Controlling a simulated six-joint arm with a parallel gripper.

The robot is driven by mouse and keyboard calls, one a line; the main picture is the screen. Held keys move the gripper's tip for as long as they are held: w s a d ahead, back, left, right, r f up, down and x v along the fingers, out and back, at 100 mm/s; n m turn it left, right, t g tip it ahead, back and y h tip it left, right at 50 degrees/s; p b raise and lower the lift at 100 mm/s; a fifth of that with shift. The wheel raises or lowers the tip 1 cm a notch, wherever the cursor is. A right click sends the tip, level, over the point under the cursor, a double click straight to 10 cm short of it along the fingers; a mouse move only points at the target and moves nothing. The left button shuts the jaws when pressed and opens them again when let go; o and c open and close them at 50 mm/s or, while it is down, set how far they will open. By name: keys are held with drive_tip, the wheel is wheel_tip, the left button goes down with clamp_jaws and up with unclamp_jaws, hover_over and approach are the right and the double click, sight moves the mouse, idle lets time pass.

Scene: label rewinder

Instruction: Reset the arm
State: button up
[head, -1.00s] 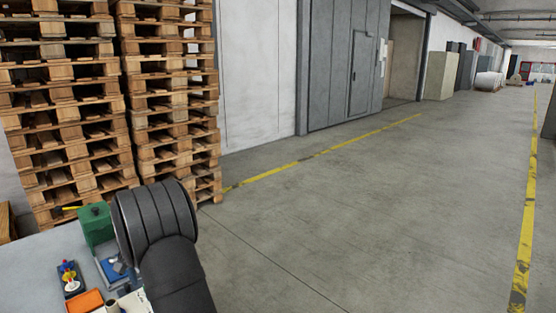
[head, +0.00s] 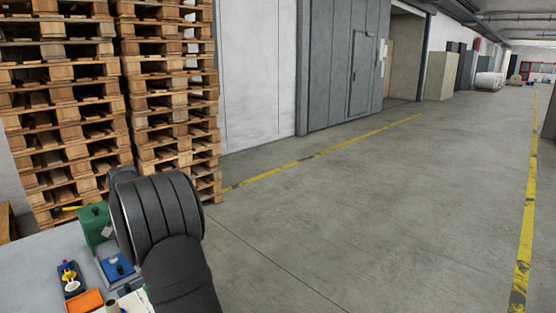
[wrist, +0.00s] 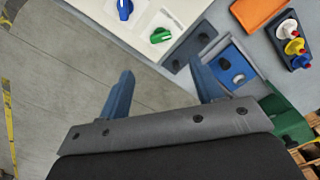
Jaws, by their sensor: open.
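My gripper (wrist: 161,70) shows in the wrist view with its two blue fingers spread apart and nothing between them. Beyond the fingers is a white panel (wrist: 178,10) with a blue knob (wrist: 125,9) and a green knob (wrist: 160,35). In the head view my dark arm covers part of the bench at the lower left, and the gripper's fingers are hidden there.
A green box (head: 95,222), an orange tray (head: 85,300) and a black holder (head: 72,285) with coloured pieces sit on the grey bench (head: 30,265). Tall pallet stacks (head: 175,110) stand behind. The floor (head: 380,210) to the right is clear.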

wheel_tip(320, 180, down, 12)
drive_tip(key=shift+f, duration=0.5)
drive_tip(key=n, duration=0.3)
drive_tip(key=shift+r+n, duration=0.1)
drive_tip(key=shift+n, duration=0.2)
drive_tip(key=n, duration=0.3)
drive_tip(key=shift+w+d+n, duration=0.1)
drive_tip(key=shift+n, duration=0.3)
drive_tip(key=n, duration=0.6)
drive_tip(key=shift+w+n, duration=0.1)
drive_tip(key=shift+n, duration=0.2)
